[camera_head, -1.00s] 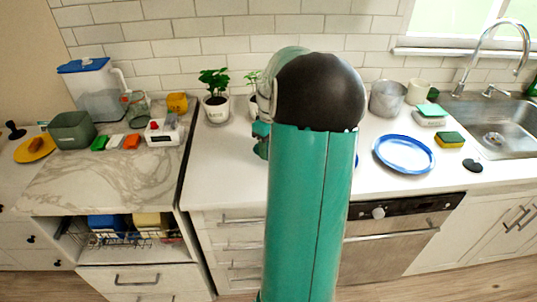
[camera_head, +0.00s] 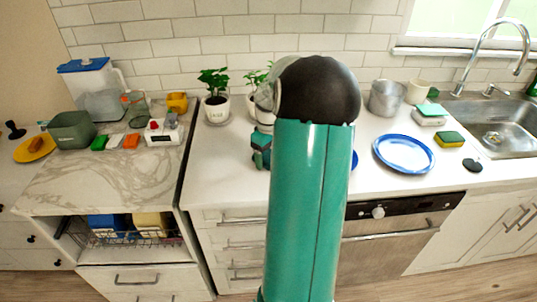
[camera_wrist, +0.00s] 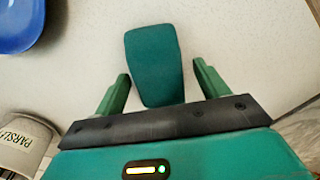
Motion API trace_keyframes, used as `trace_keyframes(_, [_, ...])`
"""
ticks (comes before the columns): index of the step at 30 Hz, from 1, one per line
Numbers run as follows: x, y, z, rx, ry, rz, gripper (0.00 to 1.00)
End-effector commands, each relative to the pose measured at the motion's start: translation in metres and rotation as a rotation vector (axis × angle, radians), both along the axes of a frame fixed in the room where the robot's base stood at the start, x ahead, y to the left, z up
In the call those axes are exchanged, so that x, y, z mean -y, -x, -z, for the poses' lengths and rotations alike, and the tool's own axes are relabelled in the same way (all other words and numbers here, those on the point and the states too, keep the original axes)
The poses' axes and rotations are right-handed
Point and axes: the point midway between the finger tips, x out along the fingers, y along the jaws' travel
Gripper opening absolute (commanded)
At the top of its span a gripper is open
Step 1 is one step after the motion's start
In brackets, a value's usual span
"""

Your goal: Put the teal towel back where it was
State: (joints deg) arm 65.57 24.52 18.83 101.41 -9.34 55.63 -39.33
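The teal towel (camera_wrist: 155,62) shows in the wrist view as a flat, rounded teal piece over the white counter. Its near end reaches between the fingers of my gripper (camera_wrist: 160,78). The fingers are open, with a gap visible on each side of the towel. I cannot tell its exact height relative to the fingertips. In the head view, part of my gripper (camera_head: 261,150) shows low over the counter, left of my arm. My arm hides the towel there.
A parsley pot (camera_wrist: 22,142) stands close to my gripper, and a blue dish (camera_wrist: 18,22) lies beyond. A blue-rimmed plate (camera_head: 404,153), a metal pot (camera_head: 386,98) and a yellow-green sponge (camera_head: 450,139) are to the right. Bare counter (camera_head: 222,160) lies left of my gripper.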

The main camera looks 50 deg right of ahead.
Motion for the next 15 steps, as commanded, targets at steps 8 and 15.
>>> trace_keyframes(8, [0.000, 0.000, -0.008, 0.001, 0.002, 0.000, 0.74])
trace_keyframes(15, [0.001, -0.001, -0.052, 0.002, 0.005, 0.000, 0.74])
